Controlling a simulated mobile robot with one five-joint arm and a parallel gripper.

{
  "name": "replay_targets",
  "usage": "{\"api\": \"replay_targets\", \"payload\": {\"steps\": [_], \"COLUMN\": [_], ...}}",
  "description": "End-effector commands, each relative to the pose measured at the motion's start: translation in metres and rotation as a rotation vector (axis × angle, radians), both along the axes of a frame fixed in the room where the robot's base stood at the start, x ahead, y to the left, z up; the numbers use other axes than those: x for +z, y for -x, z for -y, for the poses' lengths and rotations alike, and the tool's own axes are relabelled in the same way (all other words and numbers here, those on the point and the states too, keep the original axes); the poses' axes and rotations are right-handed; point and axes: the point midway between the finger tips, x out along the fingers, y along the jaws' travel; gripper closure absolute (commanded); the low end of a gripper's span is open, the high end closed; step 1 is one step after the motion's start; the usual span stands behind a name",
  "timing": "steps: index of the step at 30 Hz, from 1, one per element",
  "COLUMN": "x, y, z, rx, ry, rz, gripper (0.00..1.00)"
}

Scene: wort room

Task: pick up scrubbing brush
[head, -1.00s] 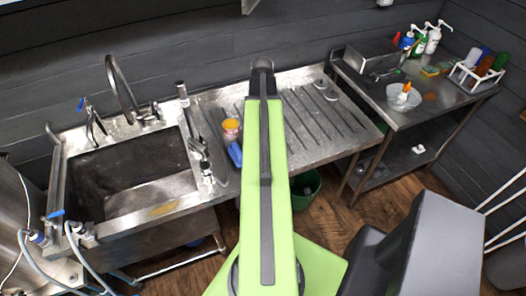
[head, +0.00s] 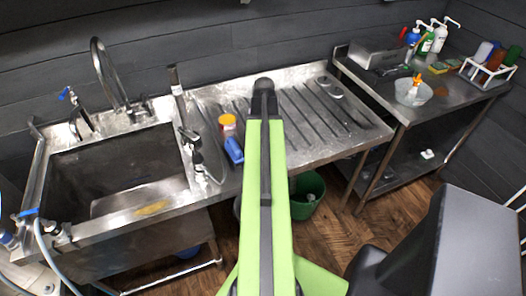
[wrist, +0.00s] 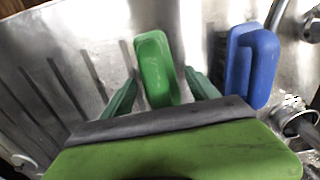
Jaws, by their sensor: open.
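In the wrist view a green block-shaped object (wrist: 155,68), which looks like a brush back, lies on the steel drainboard. My gripper (wrist: 161,76) is open, with one green finger on each side of the green object's near end. I cannot tell if the fingers touch it. A blue brush (wrist: 251,65) with dark bristles on its left side lies to the right, outside the fingers. In the head view the blue brush (head: 234,150) lies at the drainboard's left part. My arm hides the green object and the gripper there.
An orange-lidded tub (head: 228,125) stands beside the blue brush. A tap and hose fitting (wrist: 300,120) stand close on the right in the wrist view. The sink (head: 115,175) is left of the drainboard (head: 320,115). A side table (head: 440,95) holds bottles and a bowl.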

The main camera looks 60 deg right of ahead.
Motion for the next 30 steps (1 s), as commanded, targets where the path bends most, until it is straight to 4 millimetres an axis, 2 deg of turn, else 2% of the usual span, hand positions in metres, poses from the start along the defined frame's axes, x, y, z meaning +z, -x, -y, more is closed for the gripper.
{"api": "replay_targets", "payload": {"steps": [1, 8, 11, 23, 24, 30], "x": [-0.0136, -0.0107, -0.0105, -0.0106, -0.0106, -0.0101], "y": [-0.0002, -0.0001, 0.0000, 0.0004, 0.0005, 0.0006], "z": [0.0001, 0.0003, 0.0004, 0.0006, 0.0005, 0.0007], "rx": [0.000, -0.001, -0.001, -0.002, -0.002, -0.002], "ry": [0.000, 0.000, 0.000, 0.000, 0.000, 0.000], "rz": [0.000, 0.000, 0.000, 0.000, 0.000, 0.000], "gripper": [0.31, 0.31, 0.42, 0.94, 0.97, 0.97]}}
